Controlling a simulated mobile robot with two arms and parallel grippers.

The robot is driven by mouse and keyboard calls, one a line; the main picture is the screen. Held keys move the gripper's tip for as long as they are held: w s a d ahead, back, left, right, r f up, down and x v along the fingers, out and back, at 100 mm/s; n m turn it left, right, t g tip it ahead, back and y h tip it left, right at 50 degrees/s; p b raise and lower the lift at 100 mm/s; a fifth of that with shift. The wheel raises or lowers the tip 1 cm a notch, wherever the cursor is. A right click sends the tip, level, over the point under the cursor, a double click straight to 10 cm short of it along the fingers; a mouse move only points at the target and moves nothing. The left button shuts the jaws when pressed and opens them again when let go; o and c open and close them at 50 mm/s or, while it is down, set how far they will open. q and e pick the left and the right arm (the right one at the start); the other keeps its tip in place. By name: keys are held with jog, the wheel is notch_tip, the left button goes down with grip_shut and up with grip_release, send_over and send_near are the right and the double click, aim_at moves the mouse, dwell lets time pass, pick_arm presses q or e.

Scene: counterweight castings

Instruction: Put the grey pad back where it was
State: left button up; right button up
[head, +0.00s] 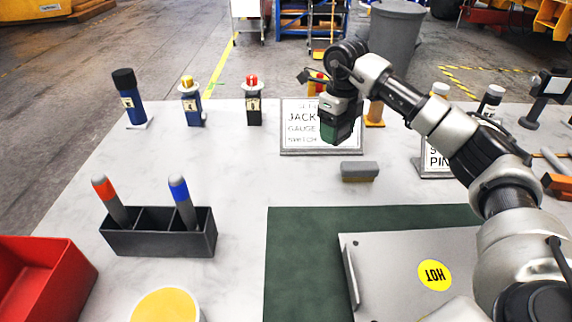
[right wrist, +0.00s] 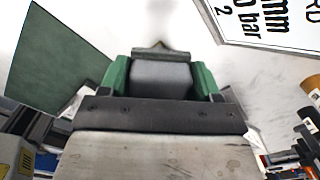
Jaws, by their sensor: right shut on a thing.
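My right gripper (head: 337,138) hangs over the pale table, in front of the JACK sign. In the right wrist view its green jaws (right wrist: 162,80) are shut on a grey, block-like thing, which I take to be the grey pad (right wrist: 162,76). In the head view the jaws hide the held thing. Another grey block (head: 360,168) with a yellowish underside lies on the table, just below and right of the gripper in the picture, apart from it. My left gripper is not in view.
A dark green mat (head: 295,260) bears a metal plate (head: 400,285) marked HOT. The JACK sign (head: 296,140) stands behind the gripper. A black rack (head: 160,240) with two markers and a red bin (head: 45,275) are left. Several bottle-like items line the back. The table's left-centre is clear.

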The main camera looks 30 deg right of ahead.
aim_at(293, 179)
jog(key=a+f, duration=0.1)
jog(key=a, duration=0.1)
jog(key=a+f, duration=0.1)
jog(key=a, duration=0.1)
jog(key=a+f, duration=0.1)
jog(key=a, duration=0.1)
jog(key=shift+w+a+f+p, duration=0.15)
jog(key=shift+w+p, duration=0.1)
jog(key=shift+p, duration=0.05)
jog(key=a, duration=0.1)
jog(key=a+f, duration=0.1)
jog(key=w+a+f, duration=0.1)
jog(key=shift+a+f, duration=0.25)
jog(key=shift+a, duration=0.1)
jog(key=shift+w+a+f, duration=0.1)
jog(key=shift+a+f, duration=0.05)
jog(key=shift+f, duration=0.2)
notch_tip(293, 179, down, 3)
jog(key=shift+f+p, duration=0.15)
jog(key=shift+p, duration=0.3)
jog(key=shift+f, duration=0.2)
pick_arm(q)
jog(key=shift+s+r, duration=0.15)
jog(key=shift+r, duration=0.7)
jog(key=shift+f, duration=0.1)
